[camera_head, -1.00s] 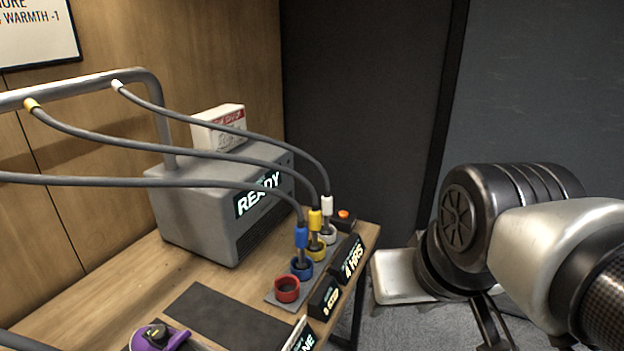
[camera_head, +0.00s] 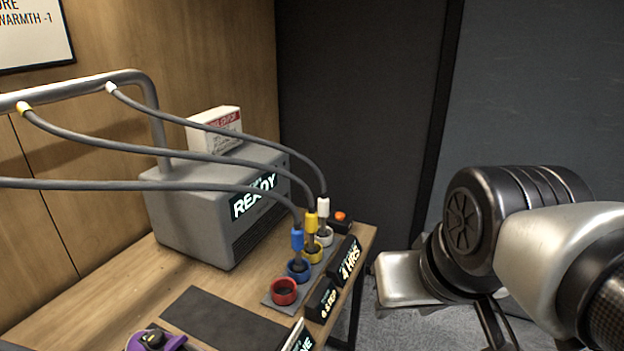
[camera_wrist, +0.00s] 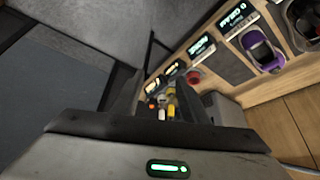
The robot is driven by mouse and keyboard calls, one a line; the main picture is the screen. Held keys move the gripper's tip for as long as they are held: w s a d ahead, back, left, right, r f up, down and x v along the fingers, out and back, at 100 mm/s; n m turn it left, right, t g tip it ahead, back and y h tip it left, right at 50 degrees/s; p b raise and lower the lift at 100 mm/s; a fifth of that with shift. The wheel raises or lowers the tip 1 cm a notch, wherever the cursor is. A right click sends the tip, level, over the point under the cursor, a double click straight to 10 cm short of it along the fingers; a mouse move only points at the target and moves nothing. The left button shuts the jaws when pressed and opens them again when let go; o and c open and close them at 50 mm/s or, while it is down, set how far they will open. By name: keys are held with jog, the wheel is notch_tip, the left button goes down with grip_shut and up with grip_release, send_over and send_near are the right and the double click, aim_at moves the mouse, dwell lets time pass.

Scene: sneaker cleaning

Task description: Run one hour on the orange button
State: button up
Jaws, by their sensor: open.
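The orange button (camera_head: 341,215) sits on a small black box at the far right corner of the wooden table, beside the white plug in its socket. It also shows as a small orange spot in the wrist view (camera_wrist: 152,101), between my fingers. In the head view my arm is at the right, apart from the table, and the fingertips are hard to make out there.
Blue (camera_head: 297,240), yellow (camera_head: 311,222) and white (camera_head: 323,210) plugs on hanging cables stand in the sockets. An empty red socket (camera_head: 284,291) is nearer. A grey machine reading "READY" (camera_head: 215,215) stands behind. A purple item (camera_head: 155,341) lies at the front. Floor right of the table is open.

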grip_shut()
dwell(1.5)
